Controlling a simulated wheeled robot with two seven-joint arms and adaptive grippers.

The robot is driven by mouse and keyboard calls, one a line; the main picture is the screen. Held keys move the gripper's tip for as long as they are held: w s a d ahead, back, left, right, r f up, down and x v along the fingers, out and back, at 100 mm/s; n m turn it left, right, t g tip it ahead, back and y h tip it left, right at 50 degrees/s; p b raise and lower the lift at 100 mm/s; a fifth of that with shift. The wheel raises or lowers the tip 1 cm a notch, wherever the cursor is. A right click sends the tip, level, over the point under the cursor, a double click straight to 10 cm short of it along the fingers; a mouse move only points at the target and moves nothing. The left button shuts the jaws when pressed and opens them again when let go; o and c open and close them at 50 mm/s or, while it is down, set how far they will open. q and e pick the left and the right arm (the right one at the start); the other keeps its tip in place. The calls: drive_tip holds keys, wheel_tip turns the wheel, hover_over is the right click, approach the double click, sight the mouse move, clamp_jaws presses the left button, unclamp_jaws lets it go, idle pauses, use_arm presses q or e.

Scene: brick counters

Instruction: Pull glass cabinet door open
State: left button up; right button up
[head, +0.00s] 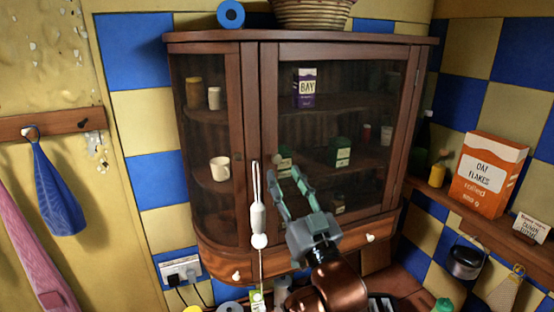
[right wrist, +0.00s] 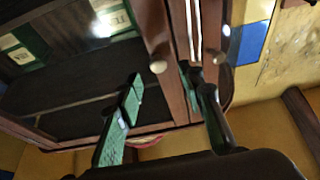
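The wooden cabinet (head: 247,110) stands against the tiled wall. Its glass door (head: 340,55) is a brown frame with dark panes, hinged on the right, and looks closed. My right gripper (head: 283,170) is in front of the lower left part of the door, its two green-grey fingers apart and nothing between them. In the right wrist view, a round cream knob (right wrist: 158,67) shows just beyond and between the open fingertips (right wrist: 163,82); I cannot tell whether they touch it. My left gripper is out of view.
A white tassel-like object (head: 258,215) hangs left of my right gripper. Drawer knobs (head: 370,238) stick out below the door. An orange oat flakes box (head: 488,175) stands on a shelf to the right. A blue ring (head: 231,14) and a basket (head: 310,13) sit on top.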

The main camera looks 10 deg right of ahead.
sight(278, 161)
drive_tip(key=p+x, duration=0.1)
drive_tip(key=x, duration=0.3)
drive_tip(key=shift+w+d, duration=0.1)
drive_tip(key=shift+w+r, duration=0.2)
drive_tip(key=shift+w, duration=0.2)
drive_tip(key=shift+c, duration=0.7)
drive_tip(key=c, duration=0.5)
clamp_jaws()
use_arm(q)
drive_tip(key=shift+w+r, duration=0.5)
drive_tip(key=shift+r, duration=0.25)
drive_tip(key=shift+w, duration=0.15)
